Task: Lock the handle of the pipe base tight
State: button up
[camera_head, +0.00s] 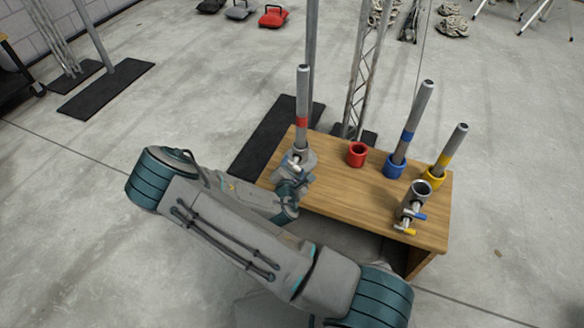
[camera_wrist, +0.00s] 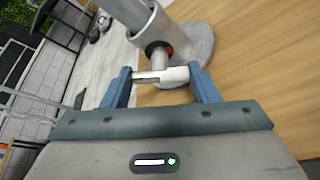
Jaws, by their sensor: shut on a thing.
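A grey pipe with a red band (camera_head: 302,95) stands upright in a round grey pipe base (camera_head: 307,158) at the left end of the wooden table. In the wrist view the pipe base (camera_wrist: 200,42) shows its sleeve, a round foot and a bit of red at a side opening. A pale handle bar (camera_wrist: 175,75) sticks out from the sleeve's side toward me. My gripper (camera_head: 290,175) is at the near side of this base. In the wrist view its two blue fingers (camera_wrist: 163,76) are shut on the handle, one at each end of the bar. My arm hides part of the base.
The wooden table (camera_head: 345,195) also holds an empty red cup (camera_head: 357,154), a blue cup (camera_head: 394,166) and a yellow cup (camera_head: 433,177) with pipes in them, and another base (camera_head: 413,200) with blue and yellow handles. A metal truss (camera_head: 362,85) stands behind.

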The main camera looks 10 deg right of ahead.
jog(key=shift+f+m+t+y, duration=0.1)
jog(key=shift+m+t+y, duration=0.2)
jog(key=shift+m, duration=0.3)
jog(key=o, duration=1)
jog(key=shift+p+v, duration=1.7)
jog(key=shift+v, duration=5.2)
jog(key=shift+c, duration=0.4)
